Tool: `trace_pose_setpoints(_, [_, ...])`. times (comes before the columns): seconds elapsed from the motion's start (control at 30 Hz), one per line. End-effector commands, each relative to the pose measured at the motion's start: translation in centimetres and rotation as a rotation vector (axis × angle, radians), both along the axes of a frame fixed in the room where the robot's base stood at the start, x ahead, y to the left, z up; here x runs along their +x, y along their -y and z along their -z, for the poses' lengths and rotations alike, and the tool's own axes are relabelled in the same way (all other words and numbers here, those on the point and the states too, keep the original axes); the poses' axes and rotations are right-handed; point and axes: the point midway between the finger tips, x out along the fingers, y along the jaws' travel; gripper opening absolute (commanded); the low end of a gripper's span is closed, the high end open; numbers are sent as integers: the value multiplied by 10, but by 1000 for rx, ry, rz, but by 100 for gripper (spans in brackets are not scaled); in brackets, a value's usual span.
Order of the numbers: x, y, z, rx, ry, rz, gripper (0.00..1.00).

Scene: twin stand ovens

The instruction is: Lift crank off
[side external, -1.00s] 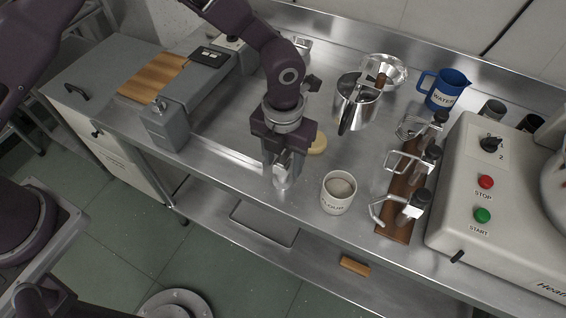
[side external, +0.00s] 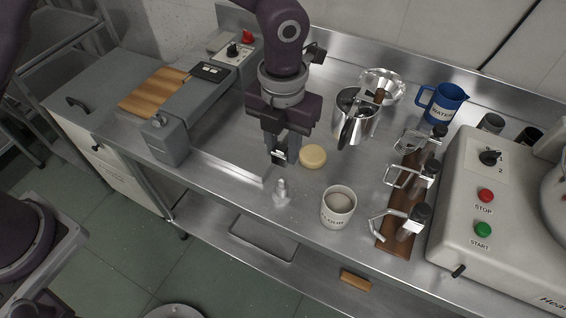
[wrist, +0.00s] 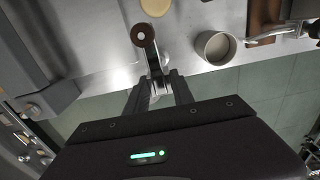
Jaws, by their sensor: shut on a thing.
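My gripper (side external: 279,150) is shut on the crank (wrist: 153,60) and holds it above the steel bench. In the wrist view, the crank's metal arm runs out from between my gripper's fingers (wrist: 159,88) to a dark round end with a pale centre. In the side view the fingers hide most of the crank. A small silver fitting (side external: 282,193) stands on the bench near the front edge, just below and apart from my gripper.
A pale yellow disc (side external: 313,156) lies behind and right of my gripper. A white flour cup (side external: 338,208) stands to the right.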

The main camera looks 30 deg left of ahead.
Motion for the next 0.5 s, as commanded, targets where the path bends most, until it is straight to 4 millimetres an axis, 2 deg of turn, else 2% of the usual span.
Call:
trace_pose_setpoints(0.1, [1, 1, -17, -3, 3, -1, 0])
trace_pose_setpoints(0.5, [1, 0, -50, -2, 3, 1, 0])
